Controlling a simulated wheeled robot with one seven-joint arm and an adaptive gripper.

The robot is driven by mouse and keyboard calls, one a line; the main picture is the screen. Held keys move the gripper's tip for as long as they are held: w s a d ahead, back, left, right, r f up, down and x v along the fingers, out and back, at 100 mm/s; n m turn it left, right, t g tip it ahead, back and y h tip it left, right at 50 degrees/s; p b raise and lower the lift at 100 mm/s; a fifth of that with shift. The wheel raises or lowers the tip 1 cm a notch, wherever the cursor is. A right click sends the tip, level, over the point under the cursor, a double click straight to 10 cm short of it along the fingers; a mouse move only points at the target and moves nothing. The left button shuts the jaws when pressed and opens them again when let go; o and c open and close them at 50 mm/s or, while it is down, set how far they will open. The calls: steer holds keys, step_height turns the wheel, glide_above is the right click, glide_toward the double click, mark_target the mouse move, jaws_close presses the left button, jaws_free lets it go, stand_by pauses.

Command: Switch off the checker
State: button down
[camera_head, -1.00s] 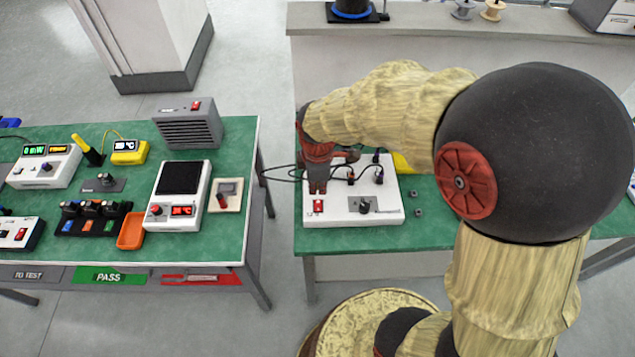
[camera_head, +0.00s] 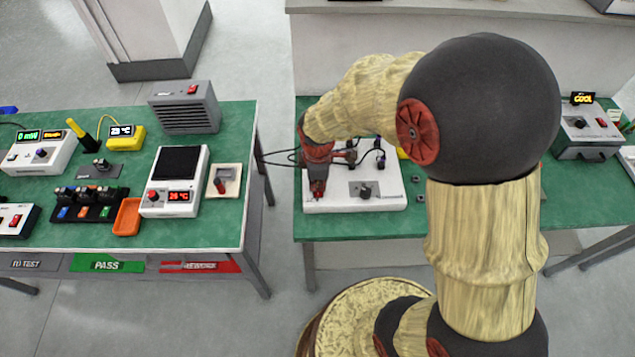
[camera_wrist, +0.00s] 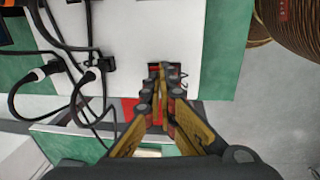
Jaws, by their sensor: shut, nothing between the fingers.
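A white box with a knob, cables and a small label (camera_head: 385,196) lies on the right green table; I take it to be the checker. Its white face fills the upper part of the wrist view (camera_wrist: 205,35). My gripper (camera_head: 318,192) is shut and empty, pointing down over the box's front left corner. In the wrist view the fingertips (camera_wrist: 162,82) are right at a small dark-framed red switch (camera_wrist: 153,69) on this face. They partly cover it, so its position and whether they touch it cannot be told. In the head view the gripper hides the switch.
Black cables with plugs (camera_wrist: 92,72) run over the box beside my gripper. The left table carries a white tester with a red display (camera_head: 175,185), an orange tray (camera_head: 128,216) and a grey heater-like box (camera_head: 186,108). A unit reading COOL (camera_head: 588,130) stands far right.

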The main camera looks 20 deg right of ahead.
steer(key=p, duration=0.2)
steer(key=shift+w+d+f+g+p, duration=0.1)
steer(key=shift+w+f+g+p, duration=0.05)
steer(key=shift+g+p, duration=0.25)
steer(key=shift+f, duration=0.3)
